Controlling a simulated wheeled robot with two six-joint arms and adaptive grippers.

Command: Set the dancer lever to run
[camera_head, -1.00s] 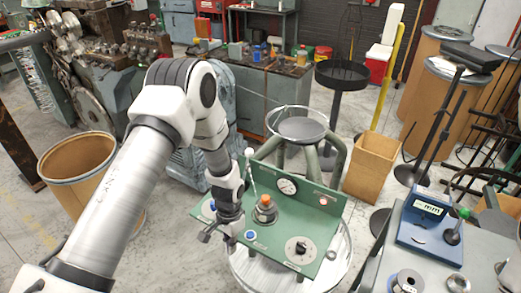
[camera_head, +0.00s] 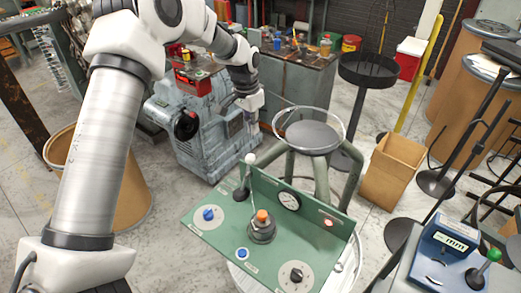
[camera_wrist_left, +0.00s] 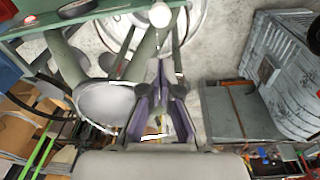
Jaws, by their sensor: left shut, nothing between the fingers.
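A green control panel (camera_head: 212,242) stands in front of my left arm. The lever with a white ball knob (camera_head: 250,158) rises at its back left edge from a dark base, leaning slightly right; I take it as the dancer lever. Its white knob also shows at the top of the left wrist view (camera_wrist_left: 160,15). My left gripper (camera_head: 251,124) is shut and empty, above and behind the knob, apart from it. Its purple-sided fingers show in the left wrist view (camera_wrist_left: 160,82). Any run marking is too small to read. My right gripper is not in view.
The panel carries a blue knob (camera_head: 208,214), an orange-topped post (camera_head: 262,222), a dial gauge (camera_head: 289,200) and a black rotary knob (camera_head: 297,273). A round grey stool-like stand (camera_head: 313,136) is behind it. A grey machine (camera_head: 190,120) stands back left.

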